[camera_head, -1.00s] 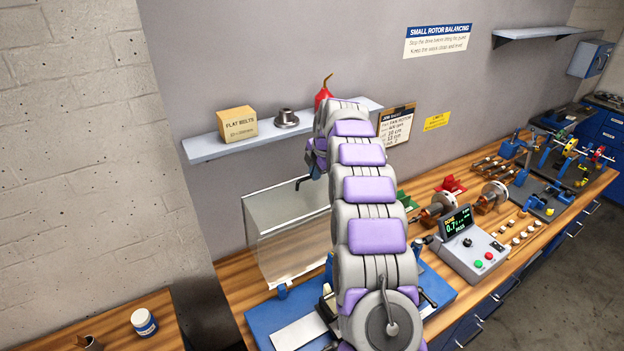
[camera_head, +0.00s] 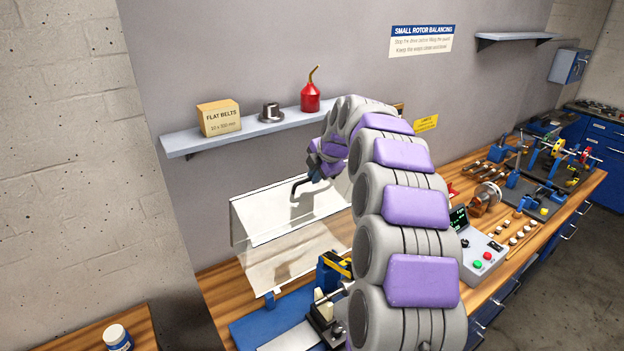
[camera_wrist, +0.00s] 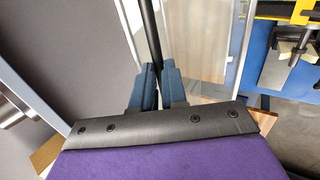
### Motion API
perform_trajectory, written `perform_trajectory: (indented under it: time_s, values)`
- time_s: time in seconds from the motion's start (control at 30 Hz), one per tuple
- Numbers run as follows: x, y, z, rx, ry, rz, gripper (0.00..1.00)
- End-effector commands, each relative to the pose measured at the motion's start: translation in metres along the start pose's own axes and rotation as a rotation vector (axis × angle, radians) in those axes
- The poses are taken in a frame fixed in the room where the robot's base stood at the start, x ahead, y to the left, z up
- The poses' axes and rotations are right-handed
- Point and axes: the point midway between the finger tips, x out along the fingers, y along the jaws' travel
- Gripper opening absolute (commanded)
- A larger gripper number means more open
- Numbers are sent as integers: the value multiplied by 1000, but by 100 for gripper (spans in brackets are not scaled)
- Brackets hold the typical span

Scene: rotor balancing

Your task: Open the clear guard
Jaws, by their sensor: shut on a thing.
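The clear guard (camera_head: 265,228) stands tilted up at the back of the blue machine base (camera_head: 255,328), its two clear panels meeting at an angle. A black handle bar (camera_head: 297,184) is at its upper part. My gripper (camera_head: 313,173) is at this handle, partly hidden by my own arm. In the wrist view, its blue fingers (camera_wrist: 152,88) are shut on the black handle bar (camera_wrist: 150,35). The guard's clear panel (camera_wrist: 194,40) shows just right of the fingers there. The machine's blue and yellow support (camera_head: 333,268) stands uncovered in front of the guard.
A shelf (camera_head: 180,141) above the guard holds a flat belts box (camera_head: 219,117), a metal part (camera_head: 270,112) and a red oil can (camera_head: 310,98). A control box (camera_head: 484,257) stands to the right. My arm hides part of the bench.

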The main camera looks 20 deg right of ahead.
Motion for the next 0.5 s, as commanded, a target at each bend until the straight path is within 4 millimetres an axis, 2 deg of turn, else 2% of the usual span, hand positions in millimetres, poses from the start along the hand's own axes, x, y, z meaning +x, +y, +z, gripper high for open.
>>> perform_trajectory:
  time_s: [0.3, 0.33, 0.5]
  values:
    - [-3, 2, 0, 0, -2, 8, 0]
    - [-3, 2, 0, 0, -2, 8, 15]
    - [-1, 2, 0, 0, 0, 3, 32]
